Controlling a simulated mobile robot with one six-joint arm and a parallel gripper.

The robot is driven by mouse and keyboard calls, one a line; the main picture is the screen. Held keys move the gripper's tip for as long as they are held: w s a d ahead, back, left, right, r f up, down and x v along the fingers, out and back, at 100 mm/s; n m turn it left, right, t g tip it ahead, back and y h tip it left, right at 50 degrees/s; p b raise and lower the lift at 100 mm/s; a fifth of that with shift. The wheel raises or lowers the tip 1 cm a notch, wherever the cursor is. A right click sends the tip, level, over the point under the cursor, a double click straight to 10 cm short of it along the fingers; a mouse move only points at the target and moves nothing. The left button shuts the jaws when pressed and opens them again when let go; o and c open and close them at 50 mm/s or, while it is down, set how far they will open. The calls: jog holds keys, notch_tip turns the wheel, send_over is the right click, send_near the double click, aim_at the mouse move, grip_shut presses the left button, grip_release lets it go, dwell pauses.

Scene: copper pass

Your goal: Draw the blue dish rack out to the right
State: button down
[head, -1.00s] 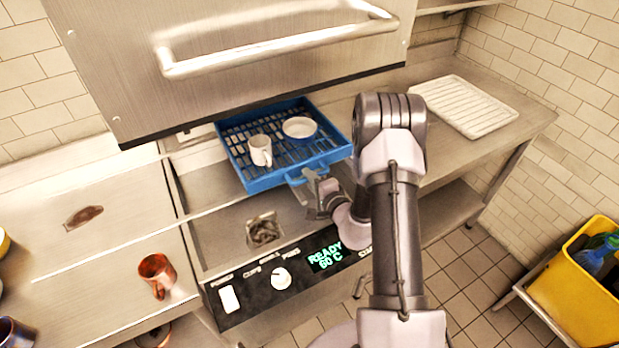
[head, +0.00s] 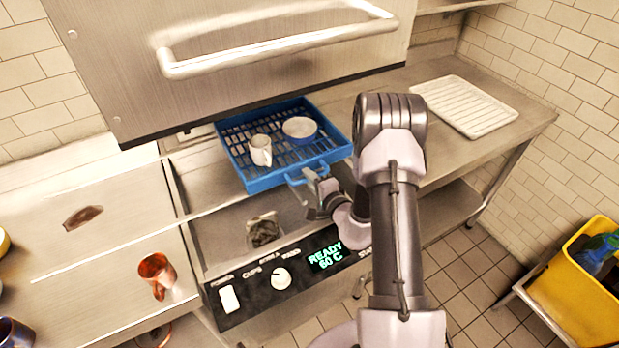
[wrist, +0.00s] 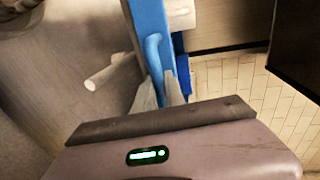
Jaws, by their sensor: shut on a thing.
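The blue dish rack (head: 262,182) sits under the raised steel hood of the washer. A white mug (head: 260,150) and a white bowl (head: 299,128) stand in it. My gripper (head: 314,178) is at the rack's front side and is shut on its blue handle. The wrist view shows the fingertips (wrist: 160,95) closed about the blue handle (wrist: 153,52), with the rack's side (wrist: 148,15) beyond. The arm hides part of the counter just right of the rack.
The raised hood (head: 240,60) with its bar handle hangs above the rack. The steel counter on the right (head: 450,150) has free room before a white ribbed tray (head: 465,106). A copper mug (head: 157,275) stands on the left counter. A yellow bin (head: 580,290) stands at far right.

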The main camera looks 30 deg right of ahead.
aim_at(342, 155)
dwell(0.3)
jog(key=d+b, duration=0.1)
jog(key=d, duration=0.3)
jog(key=d+b, duration=0.1)
jog(key=d, duration=0.4)
jog(key=d+b, duration=0.2)
jog(key=d, duration=0.3)
jog(key=shift+w, duration=0.25)
jog(key=c, duration=1.4)
grip_release()
jog(key=p+v, duration=0.2)
jog(key=v, duration=1.5)
jog(key=shift+s, duration=0.25)
